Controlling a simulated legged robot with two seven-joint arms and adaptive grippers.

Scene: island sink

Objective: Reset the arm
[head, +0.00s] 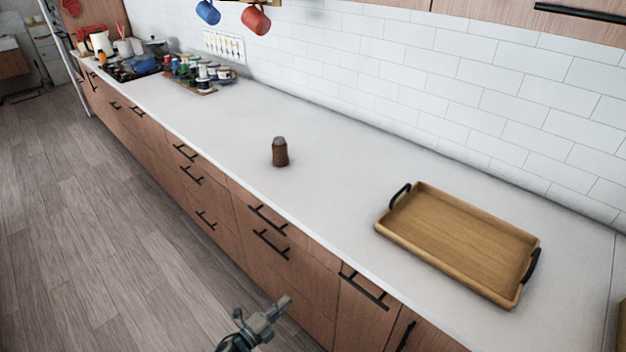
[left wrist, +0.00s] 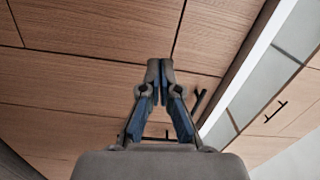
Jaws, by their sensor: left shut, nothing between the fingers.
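My left gripper (head: 278,307) is at the bottom of the head view, in front of the drawer fronts and below the counter edge. In the left wrist view its fingers (left wrist: 160,70) meet at the tips, shut and with nothing between them. Wooden cabinet fronts (left wrist: 90,45) lie beyond the fingers there. My right gripper is not in view.
The white counter (head: 330,195) holds a brown shaker (head: 280,152) in the middle and a wooden tray (head: 460,240) with black handles at the right. Jars (head: 200,75) and a stove (head: 130,68) stand at the far left. Black drawer handles (head: 270,245) jut from the fronts.

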